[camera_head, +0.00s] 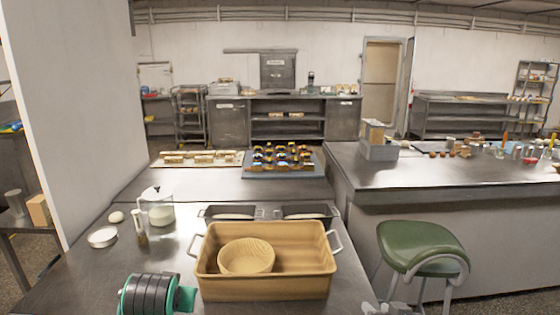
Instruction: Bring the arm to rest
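My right gripper (386,308) shows only as small pale grey parts at the bottom edge, right of the tan pan and left of the green stool. Most of it is cut off by the frame, so I cannot tell whether it is open or shut. Nothing is visibly held in the part that shows. My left gripper is not in view.
A tan pan (212,283) with a wooden bowl (246,257) stands on the steel table (75,275). A black-ringed green object (150,294), a clear jug (160,207) and a white dish (102,238) are left. A green stool (420,243) stands right.

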